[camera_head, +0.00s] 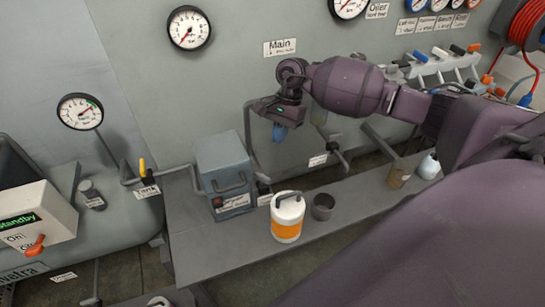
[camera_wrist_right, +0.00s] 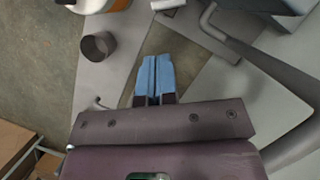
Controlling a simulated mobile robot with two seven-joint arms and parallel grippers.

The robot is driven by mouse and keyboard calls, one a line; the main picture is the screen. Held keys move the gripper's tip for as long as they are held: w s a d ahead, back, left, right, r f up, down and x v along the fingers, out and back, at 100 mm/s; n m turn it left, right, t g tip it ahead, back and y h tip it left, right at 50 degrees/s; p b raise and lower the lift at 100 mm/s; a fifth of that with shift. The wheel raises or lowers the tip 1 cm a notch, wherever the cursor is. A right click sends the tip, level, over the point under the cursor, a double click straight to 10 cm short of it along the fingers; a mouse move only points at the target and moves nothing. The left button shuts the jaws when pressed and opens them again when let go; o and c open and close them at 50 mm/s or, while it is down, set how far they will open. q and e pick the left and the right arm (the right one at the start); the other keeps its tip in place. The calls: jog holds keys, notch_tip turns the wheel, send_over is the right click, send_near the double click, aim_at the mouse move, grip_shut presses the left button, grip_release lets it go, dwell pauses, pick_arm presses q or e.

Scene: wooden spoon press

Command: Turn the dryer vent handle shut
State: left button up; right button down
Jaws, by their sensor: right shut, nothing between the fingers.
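I cannot tell for certain which handle is the dryer vent handle; the small labels are too small to read surely. A dark valve handle (camera_head: 337,150) sits on a pipe beside a small white label (camera_head: 317,160), to the right of and a little below my right gripper. My right gripper (camera_head: 279,132) hangs in front of the grey wall, above the bench, with its blue fingers pointing down. In the right wrist view its blue fingers (camera_wrist_right: 155,80) are together with nothing between them. My left gripper is not in view.
A blue-grey box (camera_head: 222,160), a white-and-orange canister (camera_head: 288,218) and a dark cup (camera_head: 322,207) stand on the grey bench (camera_head: 225,245). A yellow-handled valve (camera_head: 143,168) is at the left. A curved pipe (camera_wrist_right: 285,95) runs along the right of the wrist view.

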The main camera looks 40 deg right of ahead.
aim_at(262, 178)
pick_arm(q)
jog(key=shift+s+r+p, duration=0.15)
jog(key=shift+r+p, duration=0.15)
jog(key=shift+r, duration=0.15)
pick_arm(e)
jog(key=x, duration=0.9)
jog(key=shift+f, duration=0.45)
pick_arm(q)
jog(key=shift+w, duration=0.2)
pick_arm(e)
jog(key=shift+a, duration=0.1)
